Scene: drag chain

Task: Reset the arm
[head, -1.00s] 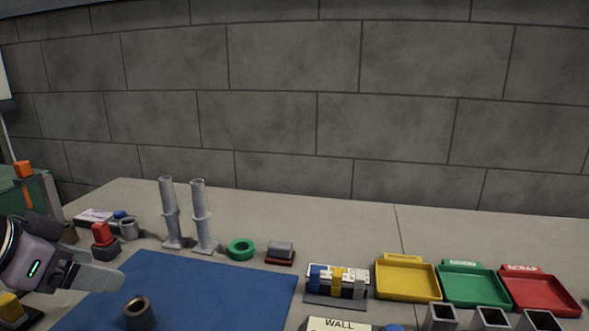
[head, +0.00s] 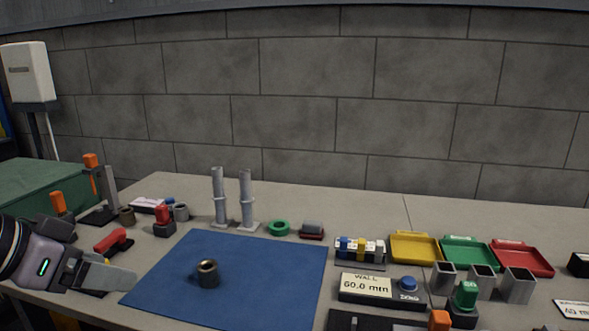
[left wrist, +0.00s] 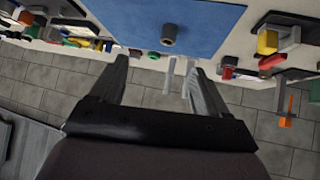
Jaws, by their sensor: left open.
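My left gripper (head: 122,281) reaches in from the left in the head view, near the left edge of the blue mat (head: 178,262). In the left wrist view its two fingers (left wrist: 155,75) are spread apart with nothing held between them. A bronze-coloured ring or bushing (head: 207,274) stands on the mat, to the right of the gripper and apart from it. It also shows in the left wrist view as a dark cylinder (left wrist: 168,36). My right gripper is in neither view.
Two grey posts (head: 219,200) stand behind the mat, beside a green ring (head: 278,227). A red-handled tool (head: 113,240) lies near the left arm. Yellow (head: 413,249), green (head: 467,254) and red (head: 522,261) trays sit right. A "WALL 60.0 mm" display (head: 380,289) stands at the front.

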